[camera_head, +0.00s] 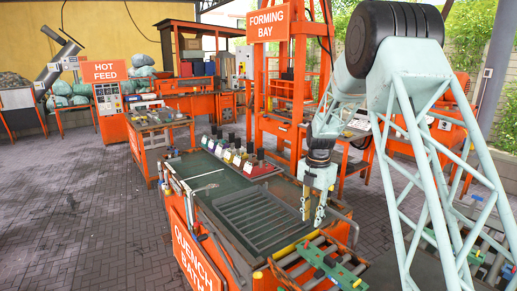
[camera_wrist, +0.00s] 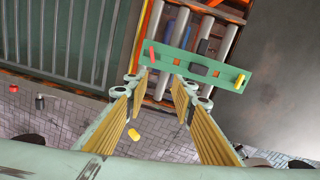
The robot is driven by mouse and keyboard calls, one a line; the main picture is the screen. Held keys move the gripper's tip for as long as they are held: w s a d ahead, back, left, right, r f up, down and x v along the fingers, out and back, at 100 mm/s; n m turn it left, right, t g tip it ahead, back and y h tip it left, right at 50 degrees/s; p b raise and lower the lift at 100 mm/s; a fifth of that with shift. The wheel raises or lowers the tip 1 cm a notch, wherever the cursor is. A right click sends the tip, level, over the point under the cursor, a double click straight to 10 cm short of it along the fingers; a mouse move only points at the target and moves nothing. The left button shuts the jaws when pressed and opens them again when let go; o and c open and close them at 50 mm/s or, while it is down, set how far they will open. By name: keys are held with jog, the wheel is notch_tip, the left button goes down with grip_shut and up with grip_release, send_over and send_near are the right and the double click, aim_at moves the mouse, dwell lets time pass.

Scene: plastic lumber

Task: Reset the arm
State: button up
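My arm reaches down from the upper right in the head view. My gripper (camera_head: 312,218) hangs over the right end of the quench bath (camera_head: 205,187), its fingers pointing down. In the wrist view my gripper (camera_wrist: 161,82) has its two yellow-padded fingers apart, with nothing held between them. Beyond the fingertips lies a green plate (camera_wrist: 216,72) with a red peg, a yellow peg and a dark block on it. The same green plate (camera_head: 343,274) rests on the rollers in the head view, below and apart from the gripper.
A slatted grate (camera_head: 255,217) covers part of the bath. Several small dark and coloured items stand along its back edge. The orange forming bay frame (camera_head: 270,100) rises behind my arm. A work table (camera_head: 160,121) and the hot feed sign (camera_head: 104,71) are further left. Paved floor (camera_head: 75,205) is clear at left.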

jog(key=s+r+m+t+b, duration=0.25)
jog(key=s+r+m, duration=1.05)
jog(key=s+r, duration=1.2)
jog(key=s+f+m+t+b, duration=0.1)
jog(key=s+m, duration=1.2)
jog(key=s, duration=2.2)
jog(key=shift+f+m+b, duration=0.4)
jog(key=shift+f+b, duration=0.3)
jog(key=shift+b, duration=0.35)
jog(key=shift+c, duration=0.9)
